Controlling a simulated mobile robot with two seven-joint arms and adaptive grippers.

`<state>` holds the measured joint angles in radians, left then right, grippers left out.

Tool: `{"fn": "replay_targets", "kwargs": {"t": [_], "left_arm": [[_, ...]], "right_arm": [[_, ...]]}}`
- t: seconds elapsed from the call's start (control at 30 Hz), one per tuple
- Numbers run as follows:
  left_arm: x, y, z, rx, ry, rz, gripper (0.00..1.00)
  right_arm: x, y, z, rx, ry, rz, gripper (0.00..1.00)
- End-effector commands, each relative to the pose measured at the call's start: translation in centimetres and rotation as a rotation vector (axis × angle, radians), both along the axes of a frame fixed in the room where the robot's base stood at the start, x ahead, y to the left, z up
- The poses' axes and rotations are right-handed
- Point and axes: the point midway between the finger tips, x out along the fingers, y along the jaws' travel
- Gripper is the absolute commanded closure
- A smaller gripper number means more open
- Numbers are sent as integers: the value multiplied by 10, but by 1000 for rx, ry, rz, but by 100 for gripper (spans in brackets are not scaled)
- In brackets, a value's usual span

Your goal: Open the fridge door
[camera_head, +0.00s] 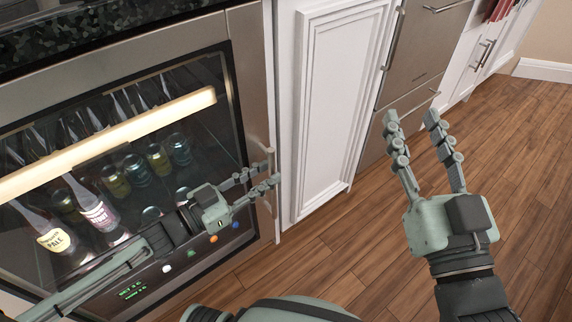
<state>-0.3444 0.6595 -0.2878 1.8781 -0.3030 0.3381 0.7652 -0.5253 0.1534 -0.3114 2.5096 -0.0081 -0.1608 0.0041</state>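The fridge (240,70) stands at the left, a steel-framed glass door (205,88) with bottles and cans visible behind the glass. The door appears shut. Its vertical steel handle (262,150) is on the right side of the door frame. My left gripper (273,167) reaches across the front of the door, with its fingers at the handle's lower part. Its fingers are a little apart; whether they touch the handle I cannot tell. My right gripper (411,122) is open and empty, raised over the floor at the right, away from the fridge.
A dark stone counter (90,28) lies above the fridge. A white cabinet panel (335,100) stands right beside the fridge, then a steel appliance (425,50) with long handles and more white cabinets. The wooden floor (340,240) in front is clear.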

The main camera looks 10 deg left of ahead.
Motion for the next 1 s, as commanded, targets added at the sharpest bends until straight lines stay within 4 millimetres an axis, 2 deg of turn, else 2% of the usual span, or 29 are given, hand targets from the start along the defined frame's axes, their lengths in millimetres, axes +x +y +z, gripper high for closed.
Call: {"fn": "replay_targets", "kwargs": {"t": [0.2, 0.33, 0.5, 0.73, 0.97, 1.0], "left_arm": [[30, -23, 1, 1, -6, -1, 73], [42, -33, 0, 0, -2, 0, 73], [50, -39, 1, 1, -2, 0, 73], [50, -39, 0, 1, -1, 0, 73], [50, -39, 0, 1, -1, 0, 100], [50, -39, 0, 1, -1, 0, 100]], "right_arm": [[-6, 4, 15, 38, -71, 11, 60], [-8, 5, 21, 53, -98, 15, 60], [-10, 5, 25, 61, -116, 17, 60], [-10, 5, 25, 62, -116, 17, 60], [-10, 5, 25, 61, -116, 17, 60], [-10, 5, 25, 61, -116, 17, 60]]}}
